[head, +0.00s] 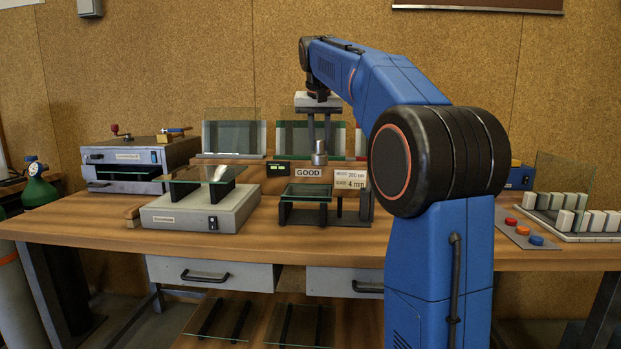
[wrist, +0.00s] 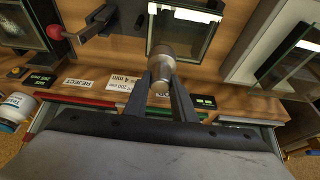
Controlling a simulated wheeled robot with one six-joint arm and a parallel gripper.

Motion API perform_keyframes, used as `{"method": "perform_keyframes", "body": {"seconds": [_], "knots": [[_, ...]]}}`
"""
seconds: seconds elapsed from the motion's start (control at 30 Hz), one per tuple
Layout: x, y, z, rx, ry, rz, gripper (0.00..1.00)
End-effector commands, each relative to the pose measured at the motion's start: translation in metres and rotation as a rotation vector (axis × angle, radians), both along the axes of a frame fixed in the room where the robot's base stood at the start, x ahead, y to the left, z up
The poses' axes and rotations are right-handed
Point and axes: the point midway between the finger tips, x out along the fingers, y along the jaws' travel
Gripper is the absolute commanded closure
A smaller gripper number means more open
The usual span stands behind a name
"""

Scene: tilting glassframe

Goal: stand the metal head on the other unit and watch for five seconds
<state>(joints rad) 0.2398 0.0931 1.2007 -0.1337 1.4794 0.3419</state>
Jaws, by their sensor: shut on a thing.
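My gripper (head: 319,142) is shut on the metal head (head: 320,153), a short silvery cylinder, and holds it in the air above the bench. In the head view it hangs near the back edge of a black stand with a glass pane (head: 306,191). In the wrist view the metal head (wrist: 163,66) sits between my gripper's two dark fingers (wrist: 162,78), and a dark-framed glass pane (wrist: 183,32) lies behind it. To the left, a light grey unit (head: 190,215) bears another glass pane (head: 202,175) on black supports. I cannot tell which unit is the "other" one.
A GOOD label (head: 308,173) and a card reading 4 mm (head: 350,185) stand behind the stand. Glass panes (head: 234,137) lean at the back. A grey device (head: 135,163) stands at left. Coloured buttons (head: 524,230) and a white-block rack (head: 570,215) are at right.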

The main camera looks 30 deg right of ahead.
Motion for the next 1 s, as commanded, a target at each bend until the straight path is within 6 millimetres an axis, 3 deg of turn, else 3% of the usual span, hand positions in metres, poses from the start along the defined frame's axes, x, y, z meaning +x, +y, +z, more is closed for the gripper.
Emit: {"method": "perform_keyframes", "body": {"seconds": [0.1,0.6,1.0], "knots": [[-0.001,0.000,-0.020,0.000,0.000,0.000,1.00],[-0.001,0.000,-0.072,-0.001,-0.001,0.001,1.00],[0.000,0.000,-0.078,0.000,-0.002,0.000,1.00]]}}
